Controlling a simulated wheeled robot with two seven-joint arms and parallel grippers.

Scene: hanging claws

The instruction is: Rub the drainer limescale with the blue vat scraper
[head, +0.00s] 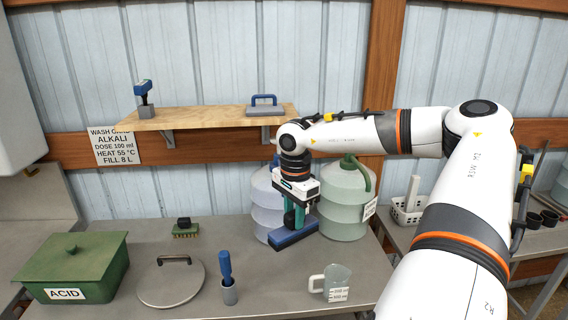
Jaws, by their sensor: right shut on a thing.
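My right gripper (296,218) points down over the back right of the grey counter. I cannot make out any limescale, or which surface is the drainer. My left gripper is not in view.
A bluish jug (262,203) and a greenish jug (344,205) stand close behind the tool. A wooden shelf (205,117) hangs above.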

